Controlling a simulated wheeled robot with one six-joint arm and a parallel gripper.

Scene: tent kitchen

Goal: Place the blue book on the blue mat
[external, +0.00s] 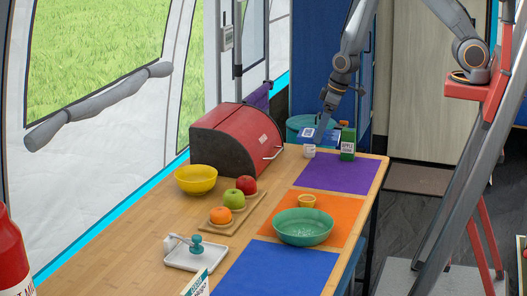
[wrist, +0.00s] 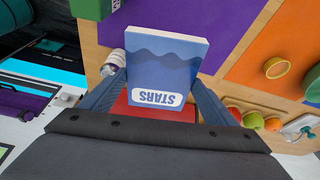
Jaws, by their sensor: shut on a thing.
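The blue mat (external: 275,272) lies flat at the near end of the table in the external view, well away from my gripper. Its visible surface is bare. I do not make out the blue mat in the wrist view.
A purple mat (external: 338,174) lies near the gripper, with a white jar (external: 309,151) and green box (external: 348,145) behind it. A red bread box (external: 230,143) stands left.

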